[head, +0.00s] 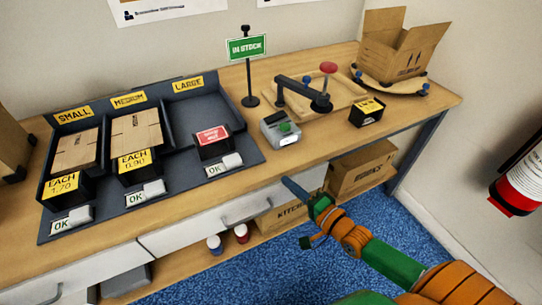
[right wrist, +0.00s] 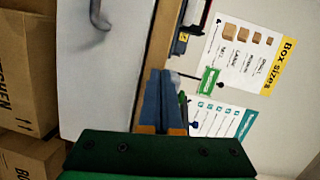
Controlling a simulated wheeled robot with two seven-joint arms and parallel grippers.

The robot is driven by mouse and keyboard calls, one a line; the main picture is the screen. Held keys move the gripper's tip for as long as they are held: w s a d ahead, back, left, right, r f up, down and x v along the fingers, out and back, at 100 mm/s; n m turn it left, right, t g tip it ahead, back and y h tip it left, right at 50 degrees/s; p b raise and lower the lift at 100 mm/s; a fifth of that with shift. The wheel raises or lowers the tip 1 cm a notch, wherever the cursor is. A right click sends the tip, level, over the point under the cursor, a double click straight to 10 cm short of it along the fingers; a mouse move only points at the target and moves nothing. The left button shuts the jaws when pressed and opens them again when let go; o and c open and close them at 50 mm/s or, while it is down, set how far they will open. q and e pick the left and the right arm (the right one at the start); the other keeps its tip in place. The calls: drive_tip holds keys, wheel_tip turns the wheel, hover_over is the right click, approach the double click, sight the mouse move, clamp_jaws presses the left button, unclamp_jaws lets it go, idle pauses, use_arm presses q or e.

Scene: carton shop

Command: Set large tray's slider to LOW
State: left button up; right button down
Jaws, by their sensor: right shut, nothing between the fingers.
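The large tray (head: 205,110) is the right compartment of the dark tray unit, under the yellow LARGE label. It looks empty, with a red sign (head: 212,135) at its front. Its slider (head: 232,161) is a pale grey block at the right end of its plate, with OK showing to its left. My right gripper (head: 286,181) has its blue fingers shut and empty, in front of the table edge, right of the slider and apart from it. The shut fingers also show in the right wrist view (right wrist: 163,98). My left gripper is not in view.
The small tray (head: 76,149) and medium tray (head: 137,130) hold flat cartons; their sliders also show OK. A grey device with a green button (head: 283,129) stands right of the large tray. A drawer handle (head: 247,211) sticks out below the table edge.

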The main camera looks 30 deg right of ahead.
sight(251, 165)
drive_tip(key=shift+m+t+y, duration=0.4)
drive_tip(key=shift+m, duration=0.2)
drive_tip(key=w+a+r, duration=0.1)
drive_tip(key=w, duration=0.2)
drive_tip(key=w+a+r+b, duration=0.1)
drive_tip(key=w, duration=0.3)
drive_tip(key=w+a+r+b, duration=0.1)
drive_tip(key=w, duration=0.2)
drive_tip(key=shift+w, duration=0.2)
drive_tip(key=a+p, duration=0.1)
drive_tip(key=a, duration=0.2)
drive_tip(key=shift+s+a+r+p, duration=0.15)
drive_tip(key=shift+a+p, duration=0.05)
drive_tip(key=shift+p, duration=0.15)
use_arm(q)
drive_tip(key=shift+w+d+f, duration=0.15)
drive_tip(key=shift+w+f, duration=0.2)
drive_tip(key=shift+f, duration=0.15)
use_arm(e)
drive_tip(key=shift+a, duration=0.25)
